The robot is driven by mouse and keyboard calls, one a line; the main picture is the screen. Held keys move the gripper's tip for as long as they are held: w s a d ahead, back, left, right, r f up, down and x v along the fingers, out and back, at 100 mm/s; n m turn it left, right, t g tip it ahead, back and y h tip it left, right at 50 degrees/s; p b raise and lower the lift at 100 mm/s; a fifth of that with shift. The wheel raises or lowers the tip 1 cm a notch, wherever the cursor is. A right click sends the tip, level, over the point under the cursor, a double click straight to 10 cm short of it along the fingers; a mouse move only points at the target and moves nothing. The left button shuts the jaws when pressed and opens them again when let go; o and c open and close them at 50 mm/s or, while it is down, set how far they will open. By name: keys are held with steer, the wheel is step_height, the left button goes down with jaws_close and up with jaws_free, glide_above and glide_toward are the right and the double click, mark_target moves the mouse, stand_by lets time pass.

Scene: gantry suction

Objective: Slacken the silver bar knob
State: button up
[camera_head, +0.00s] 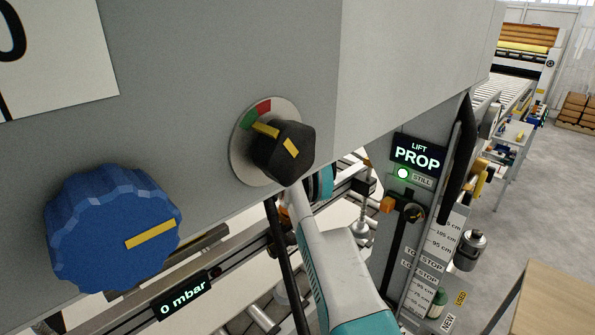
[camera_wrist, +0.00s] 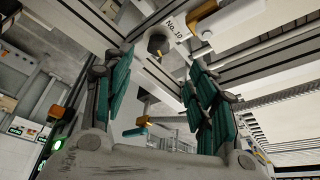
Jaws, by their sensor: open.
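My gripper (camera_wrist: 158,68) is open and empty in the wrist view, its teal-padded fingers spread left and right. A small grey-dark round knob (camera_wrist: 158,44) shows between and beyond the fingertips, under a rail near a "No. 10" label (camera_wrist: 176,31). I cannot tell whether it is the silver bar knob. In the head view, a silver cylindrical knob (camera_head: 470,250) sticks out beside the scaled post at right. My arm runs up behind the grey panel, which hides most of my gripper there.
The grey panel (camera_head: 400,45) carries a blue knob (camera_head: 110,230) and a black knob (camera_head: 285,152). Black displays read "0 mbar" (camera_head: 183,295) and "LIFT PROP" (camera_head: 418,155). Rails and a black rod crowd my arm. A wooden table (camera_head: 555,310) stands lower right; floor beyond is open.

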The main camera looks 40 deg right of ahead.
steer(key=b+x, duration=0.1)
steer(key=x, duration=0.9)
steer(key=shift+s, duration=0.2)
steer(key=c, duration=1.1)
